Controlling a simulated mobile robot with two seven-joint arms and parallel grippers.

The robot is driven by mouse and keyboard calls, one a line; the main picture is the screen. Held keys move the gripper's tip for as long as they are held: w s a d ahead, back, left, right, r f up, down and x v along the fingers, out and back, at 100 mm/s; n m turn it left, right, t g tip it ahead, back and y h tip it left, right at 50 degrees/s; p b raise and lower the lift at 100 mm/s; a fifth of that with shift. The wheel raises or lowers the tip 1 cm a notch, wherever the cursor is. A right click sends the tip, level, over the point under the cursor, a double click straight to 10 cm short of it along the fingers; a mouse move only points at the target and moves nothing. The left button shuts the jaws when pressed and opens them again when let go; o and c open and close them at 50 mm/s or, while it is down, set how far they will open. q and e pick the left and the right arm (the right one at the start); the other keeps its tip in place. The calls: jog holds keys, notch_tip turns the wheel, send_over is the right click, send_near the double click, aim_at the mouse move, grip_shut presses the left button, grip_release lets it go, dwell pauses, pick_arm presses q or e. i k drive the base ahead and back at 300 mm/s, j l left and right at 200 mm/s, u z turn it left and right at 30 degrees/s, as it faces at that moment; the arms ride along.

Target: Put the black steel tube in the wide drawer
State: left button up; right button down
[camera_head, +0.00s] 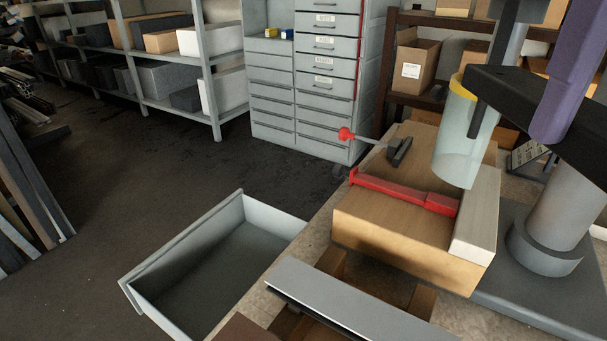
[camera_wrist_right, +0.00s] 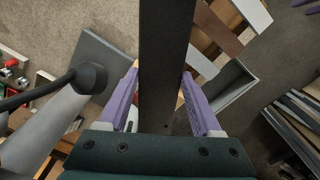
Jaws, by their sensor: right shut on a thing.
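The black steel tube (camera_head: 505,90) is at the upper right of the head view, held in the air in front of the clear machine guard. It also runs up the middle of the right wrist view (camera_wrist_right: 166,45), past the top edge. My right gripper (camera_wrist_right: 160,78) is shut on the tube, with a purple finger on each side. A purple finger of it (camera_head: 575,75) shows in the head view. The wide drawer (camera_head: 225,270) is pulled open and empty at lower left, apart from the tube; the right wrist view shows it too (camera_wrist_right: 238,82). My left gripper is out of view.
A wooden block (camera_head: 400,225) with a red clamp bar (camera_head: 405,190) sits on the bench, near a machine with a clear guard (camera_head: 462,140) and grey column (camera_head: 565,215). A long grey profile (camera_head: 350,300) lies at the front. Floor beyond the drawer is open.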

aim_at(244, 286)
jog(key=i+j+z, duration=0.3)
jog(key=j, duration=0.4)
jog(key=i+j+z, duration=0.3)
jog(key=j, duration=0.4)
jog(key=j+z, duration=0.3)
jog(key=j, duration=0.45)
jog(key=j+z, duration=0.3)
jog(key=j, duration=0.5)
jog(key=i, duration=0.05)
